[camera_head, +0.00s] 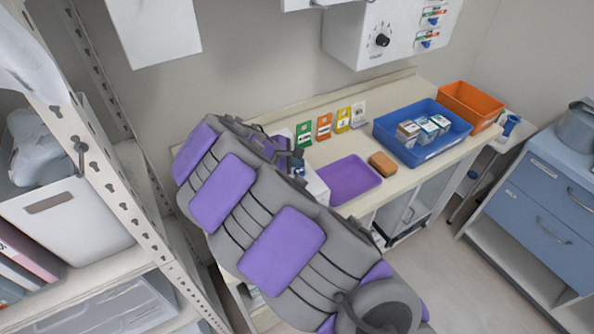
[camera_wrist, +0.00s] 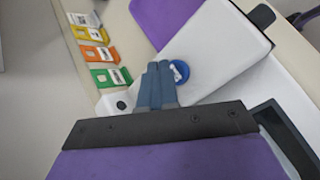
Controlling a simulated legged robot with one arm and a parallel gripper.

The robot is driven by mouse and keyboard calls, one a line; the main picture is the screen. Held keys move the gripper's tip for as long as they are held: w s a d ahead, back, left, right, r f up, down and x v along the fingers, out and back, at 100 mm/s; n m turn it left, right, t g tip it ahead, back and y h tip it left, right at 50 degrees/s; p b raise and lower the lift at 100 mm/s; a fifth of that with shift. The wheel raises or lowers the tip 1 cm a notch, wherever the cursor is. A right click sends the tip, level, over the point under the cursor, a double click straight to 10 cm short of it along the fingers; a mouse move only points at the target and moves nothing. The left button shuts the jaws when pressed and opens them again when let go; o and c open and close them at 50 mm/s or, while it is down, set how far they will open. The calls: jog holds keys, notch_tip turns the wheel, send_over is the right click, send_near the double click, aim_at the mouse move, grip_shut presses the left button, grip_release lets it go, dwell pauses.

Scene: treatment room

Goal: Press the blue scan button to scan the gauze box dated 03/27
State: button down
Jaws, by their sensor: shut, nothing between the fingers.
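The blue scan button (camera_wrist: 180,71) is a round blue disc with a white mark on a white device (camera_wrist: 225,45). In the wrist view, my gripper's blue-grey fingers (camera_wrist: 158,68) are together and empty, their tips right beside the button and overlapping its left edge. I cannot tell whether they touch it. In the head view, my arm hides the button and most of the white device (camera_head: 317,188). Several small boxes (camera_head: 408,132) stand in a blue bin (camera_head: 424,152). Their dates are too small to read, so I cannot tell which is dated 03/27.
A purple tray (camera_head: 352,182) lies on the counter, with a brown block (camera_head: 383,163) beside it. Several coloured cards (camera_head: 325,126) stand along the wall. An orange bin (camera_head: 472,101) is at the far right. A shelf rack (camera_head: 110,180) stands close on the left.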

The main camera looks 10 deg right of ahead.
jog(key=shift+d, duration=0.45)
jog(key=shift+a, duration=0.55)
jog(key=shift+d+f, duration=0.35)
jog(key=shift+d, duration=0.2)
jog(key=shift+s+a+f, duration=0.1)
jog(key=shift+a, duration=0.25)
jog(key=shift+d+f, duration=0.15)
jog(key=shift+f, duration=0.2)
jog(key=shift+r+p, duration=0.15)
jog(key=shift+p, duration=0.2)
jog(key=shift+r+p, duration=0.65)
jog(key=shift+r, duration=0.1)
